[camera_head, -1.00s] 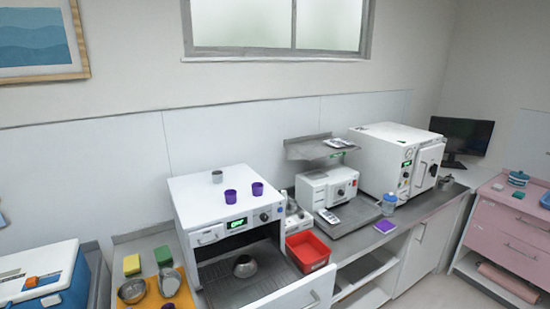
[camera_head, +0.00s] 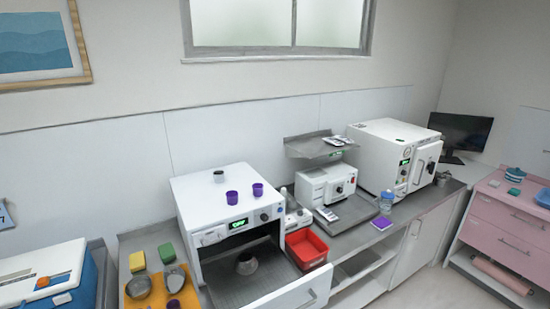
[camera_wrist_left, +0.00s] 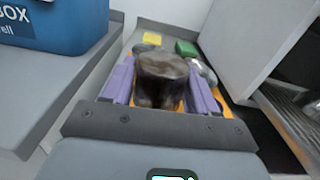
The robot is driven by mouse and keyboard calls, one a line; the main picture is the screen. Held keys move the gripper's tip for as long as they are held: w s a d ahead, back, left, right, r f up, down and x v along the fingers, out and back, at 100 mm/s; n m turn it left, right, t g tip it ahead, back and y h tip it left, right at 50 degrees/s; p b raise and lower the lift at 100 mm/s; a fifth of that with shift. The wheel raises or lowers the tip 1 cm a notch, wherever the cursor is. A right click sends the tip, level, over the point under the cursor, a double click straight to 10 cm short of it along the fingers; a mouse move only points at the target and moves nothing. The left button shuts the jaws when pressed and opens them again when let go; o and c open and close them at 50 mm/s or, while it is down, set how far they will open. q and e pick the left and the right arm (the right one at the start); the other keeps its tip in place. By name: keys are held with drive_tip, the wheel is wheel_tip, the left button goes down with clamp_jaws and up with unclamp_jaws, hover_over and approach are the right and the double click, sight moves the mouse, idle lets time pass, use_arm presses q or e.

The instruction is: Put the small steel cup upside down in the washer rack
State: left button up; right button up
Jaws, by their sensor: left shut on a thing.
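In the left wrist view, my left gripper (camera_wrist_left: 160,95) is shut on a small dark steel cup (camera_wrist_left: 162,72). Its purple fingers press the cup from both sides, with the orange mat (camera_wrist_left: 226,105) beyond. I cannot tell for sure which end of the cup is up. My right gripper is in neither view.
A steel bowl (camera_head: 138,286) lies near a yellow sponge (camera_head: 137,261) and a green sponge (camera_head: 165,254). A grey cup (camera_head: 219,176) and two purple cups (camera_head: 232,197) stand on the washer. A red bin (camera_head: 306,248) is right of it. A blue box (camera_wrist_left: 65,22) stands left.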

use_arm(q)
drive_tip(key=shift+m, duration=0.3)
drive_tip(key=shift+f, duration=0.25)
drive_tip(key=shift+f+b, duration=0.35)
drive_tip(key=shift+b, duration=0.15)
drive_tip(key=shift+f+b, duration=3.35)
drive_tip(key=shift+f, duration=0.1)
drive_tip(key=o, duration=0.9)
drive_tip(key=shift+o, duration=0.2)
drive_tip(key=shift+s+d, duration=0.1)
